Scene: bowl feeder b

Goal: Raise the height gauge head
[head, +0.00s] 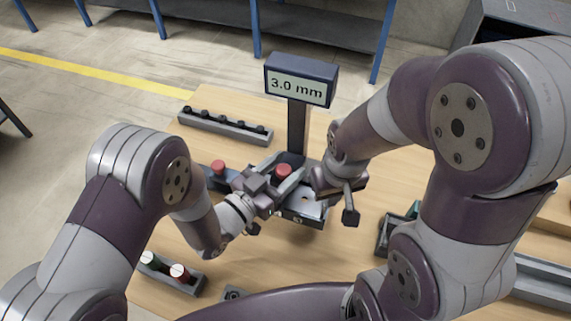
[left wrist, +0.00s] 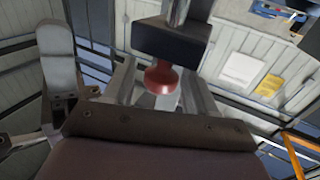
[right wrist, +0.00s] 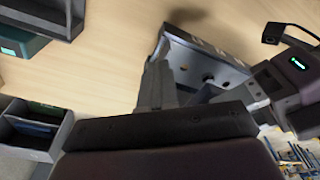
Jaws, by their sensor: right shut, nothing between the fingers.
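The height gauge's display (head: 300,86) reads 3.0 mm on top of a dark post (head: 297,130). A red knob (head: 283,170) sits low in front of the post. In the left wrist view the red knob (left wrist: 162,78) hangs under a dark block (left wrist: 170,42). My left gripper (head: 284,167) has its fingers apart, one on each side of the knob, with small gaps visible in the left wrist view. My right gripper (right wrist: 160,75) is shut and empty beside the grey gauge base (right wrist: 208,60), which has holes in it. Contact there is unclear.
A rack of dark pegs (head: 226,128) stands behind. Another red knob (head: 219,167) is left of the gauge. A grey bin (right wrist: 35,130) is near my right gripper.

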